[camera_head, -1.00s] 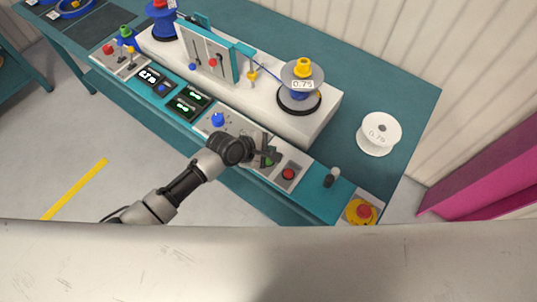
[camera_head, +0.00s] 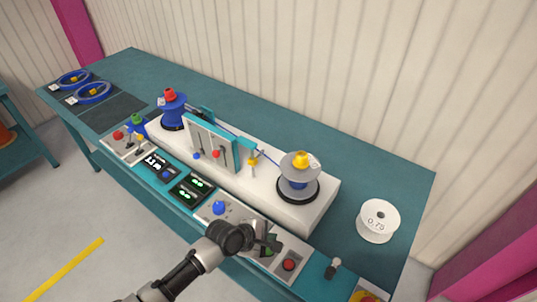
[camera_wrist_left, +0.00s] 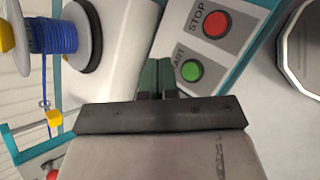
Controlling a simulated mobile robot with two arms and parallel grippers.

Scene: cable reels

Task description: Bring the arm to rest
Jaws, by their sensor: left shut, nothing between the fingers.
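My left gripper (camera_head: 268,243) is over the front control strip of the bench, beside the green start button (camera_head: 267,252) and the red stop button (camera_head: 288,264). Its fingers are shut with nothing between them. In the left wrist view the closed fingertips (camera_wrist_left: 156,80) point toward the panel, left of the green button (camera_wrist_left: 190,70). The red button also shows there (camera_wrist_left: 216,24). I cannot tell whether the fingers touch the panel. My right gripper is not in view.
The white machine (camera_head: 315,207) carries a blue reel (camera_head: 173,110) at left and a grey-flanged reel (camera_head: 300,166) at right. A white spool (camera_head: 378,221) marked 0.75 stands on the bench's right end. Blue cable coils (camera_head: 93,93) lie at the far left. A ribbed wall stands behind.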

